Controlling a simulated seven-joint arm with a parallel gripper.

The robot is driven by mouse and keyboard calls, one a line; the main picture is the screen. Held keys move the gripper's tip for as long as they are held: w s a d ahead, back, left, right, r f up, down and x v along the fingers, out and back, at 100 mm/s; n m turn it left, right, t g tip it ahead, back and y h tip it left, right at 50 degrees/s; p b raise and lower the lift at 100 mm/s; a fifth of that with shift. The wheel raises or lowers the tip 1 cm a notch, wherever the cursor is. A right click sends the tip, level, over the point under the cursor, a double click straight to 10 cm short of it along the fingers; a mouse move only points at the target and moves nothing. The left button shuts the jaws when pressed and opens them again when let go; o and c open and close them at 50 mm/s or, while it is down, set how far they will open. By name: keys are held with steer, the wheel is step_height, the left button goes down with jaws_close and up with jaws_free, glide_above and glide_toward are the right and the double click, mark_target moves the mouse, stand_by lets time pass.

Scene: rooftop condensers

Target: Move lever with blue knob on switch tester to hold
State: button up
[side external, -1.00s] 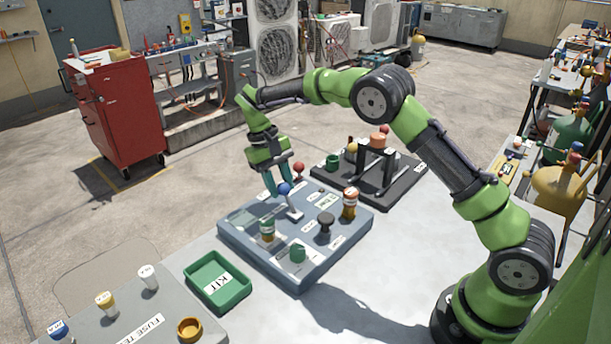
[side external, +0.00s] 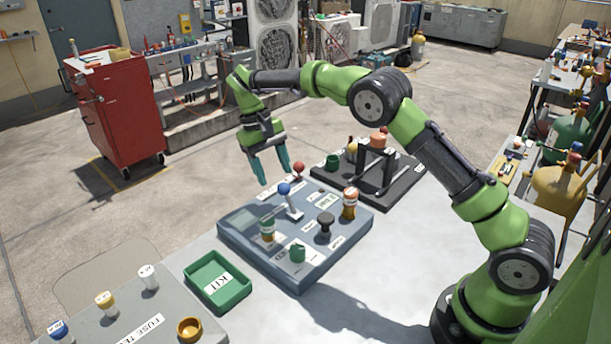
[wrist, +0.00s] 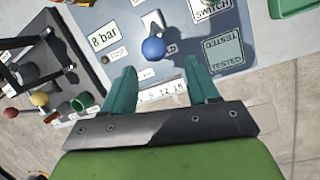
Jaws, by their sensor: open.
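The switch tester is a blue-grey board (side external: 262,245) on the table, and it fills much of the wrist view (wrist: 185,15). Its lever has a blue knob (side external: 284,188) on a pale stem that leans from its slot plate. The blue knob (wrist: 153,48) sits just beyond the fingertips in the wrist view. Small labels lie beside the lever, partly hidden by the knob. My gripper (side external: 274,183) is open and empty, above and slightly left of the knob, apart from it. Its two teal fingers (wrist: 161,72) are spread wide in the wrist view.
The board also bears a black knob (side external: 326,222), an orange-and-white cylinder (side external: 349,203) and a green knob (side external: 297,253). A dark fixture board (side external: 400,187) lies behind, and a green KIT tray (side external: 218,282) in front.

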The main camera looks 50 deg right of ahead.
steer(key=v, duration=0.7)
steer(key=shift+r, duration=0.3)
steer(key=shift+w+a, duration=0.1)
